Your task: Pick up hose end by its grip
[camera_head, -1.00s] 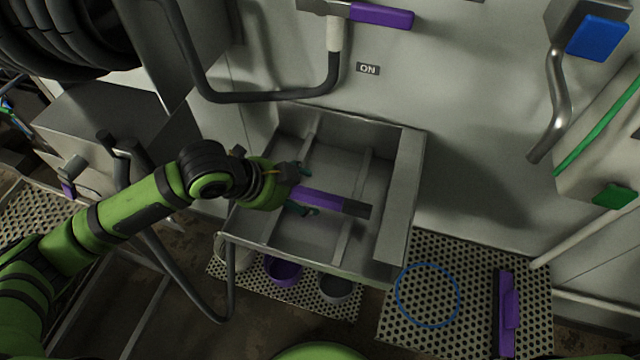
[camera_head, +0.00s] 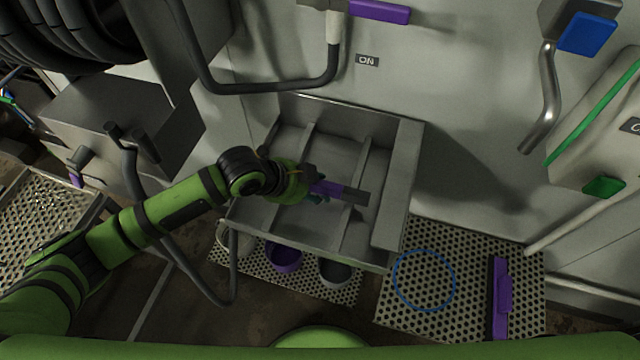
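The hose end lies in the grey metal basin (camera_head: 408,180). Its purple grip (camera_head: 331,188) points right and ends in a dark tip (camera_head: 356,196). My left gripper (camera_head: 318,186) reaches into the basin from the left and is at the left part of the grip. One teal fingertip shows below the grip and a dark finger part shows above it. The gripper hides the grip's left end, and I cannot tell whether the fingers press on it. My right gripper is not in view.
Ribs cross the basin, and its raised walls surround the gripper. A dark hose (camera_head: 233,275) hangs at its front left. Purple (camera_head: 286,259) and grey (camera_head: 335,271) cups sit below. A purple-handled tool (camera_head: 502,297) and a blue ring (camera_head: 424,281) are on the perforated platform at right.

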